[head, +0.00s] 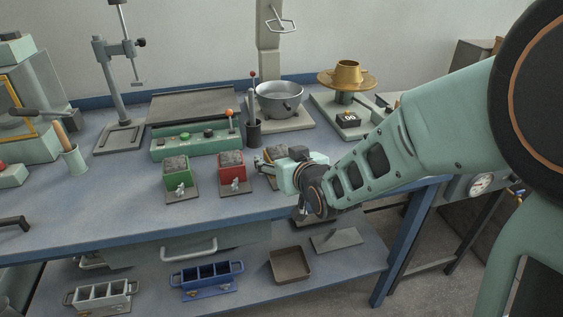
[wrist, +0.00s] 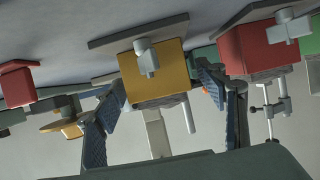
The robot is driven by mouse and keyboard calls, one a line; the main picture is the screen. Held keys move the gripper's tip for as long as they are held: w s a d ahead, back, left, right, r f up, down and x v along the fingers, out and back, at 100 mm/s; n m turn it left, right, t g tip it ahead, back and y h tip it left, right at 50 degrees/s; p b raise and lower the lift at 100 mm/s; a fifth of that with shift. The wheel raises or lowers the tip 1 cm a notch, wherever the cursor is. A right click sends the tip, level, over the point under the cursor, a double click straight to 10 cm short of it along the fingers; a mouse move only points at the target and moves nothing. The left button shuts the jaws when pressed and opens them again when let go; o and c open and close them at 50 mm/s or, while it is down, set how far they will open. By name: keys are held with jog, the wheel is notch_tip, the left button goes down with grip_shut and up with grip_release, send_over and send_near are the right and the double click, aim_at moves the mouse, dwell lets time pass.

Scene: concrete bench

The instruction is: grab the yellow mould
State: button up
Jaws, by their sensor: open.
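The yellow mould (wrist: 155,75) is a cube-shaped block with a grey clamp on its face and a grey base plate; it shows upside down in the wrist view. In the head view only a sliver of the yellow mould (head: 271,170) shows; my gripper and wrist hide the rest. My gripper (wrist: 160,84) is open, with one finger on each side of the yellow mould in the picture. It also shows in the head view (head: 266,161), low over the bench's front. I see no clear contact, and I cannot tell how deep the mould sits between the fingers.
A red mould (head: 232,174) and a green mould (head: 177,172) with grey fill stand to the left. Behind are a black cup (head: 254,132) with a tool, a metal bowl (head: 279,98) and a brass-coloured pan (head: 347,77).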

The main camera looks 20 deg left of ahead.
jog(key=shift+c, duration=0.6)
grip_shut()
jog(key=shift+r, duration=0.2)
